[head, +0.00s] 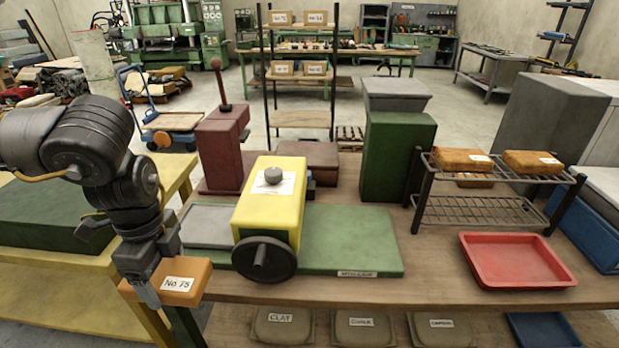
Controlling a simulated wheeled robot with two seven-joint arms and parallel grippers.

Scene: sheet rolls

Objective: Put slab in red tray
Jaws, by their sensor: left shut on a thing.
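An orange slab (195,292) with a white label reading "No 75" is in my left gripper (152,284). The gripper is shut on the slab's left part, in front of the bench's left end. Whether the slab touches the bench edge, I cannot tell. The red tray (515,262) lies on the bench at the right and looks empty. My right gripper is not in view.
A yellow roller machine (270,210) with a dark handwheel (264,259) stands on a green base (350,240) between slab and tray. A wire rack (490,205) with orange slabs (463,160) stands behind the tray. A green block (398,155) stands farther back.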

